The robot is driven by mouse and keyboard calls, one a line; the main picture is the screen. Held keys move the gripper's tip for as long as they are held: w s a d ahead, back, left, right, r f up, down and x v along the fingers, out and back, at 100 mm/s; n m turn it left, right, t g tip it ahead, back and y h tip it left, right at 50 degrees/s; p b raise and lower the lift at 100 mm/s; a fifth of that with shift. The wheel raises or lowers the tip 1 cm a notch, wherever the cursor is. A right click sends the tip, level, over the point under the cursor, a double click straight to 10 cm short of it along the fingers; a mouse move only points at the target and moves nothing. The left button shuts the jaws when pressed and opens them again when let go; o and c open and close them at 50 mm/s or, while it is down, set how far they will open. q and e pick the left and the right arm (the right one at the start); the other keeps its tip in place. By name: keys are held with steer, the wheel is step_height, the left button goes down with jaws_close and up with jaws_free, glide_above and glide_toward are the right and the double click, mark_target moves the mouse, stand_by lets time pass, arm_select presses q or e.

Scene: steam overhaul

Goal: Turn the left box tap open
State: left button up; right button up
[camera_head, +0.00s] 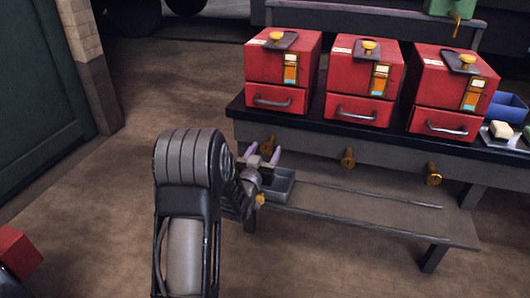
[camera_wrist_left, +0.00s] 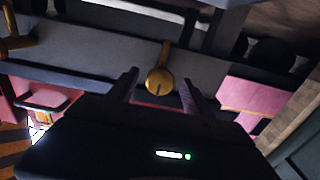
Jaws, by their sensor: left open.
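The left box tap (camera_head: 268,142) is a small brass tap on the bench's front edge, below the left red box (camera_head: 283,62). In the left wrist view the tap (camera_wrist_left: 160,80) shows its round brass end with a stem running up the picture. My left gripper (camera_head: 262,155) is open just in front of this tap. In the left wrist view the two dark fingers of the left gripper (camera_wrist_left: 158,86) stand on either side of the tap with gaps; I see no clear contact. My right gripper is not in view.
The middle tap (camera_head: 348,158) and right tap (camera_head: 433,174) sit along the same edge, under the middle box (camera_head: 363,80) and right box (camera_head: 450,90). A grey tray (camera_head: 282,184) stands on the low shelf (camera_head: 380,217) below my gripper.

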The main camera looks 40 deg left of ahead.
arm_select(q)
steer(key=shift+c, duration=0.2)
jaws_close()
stand_by(0.3)
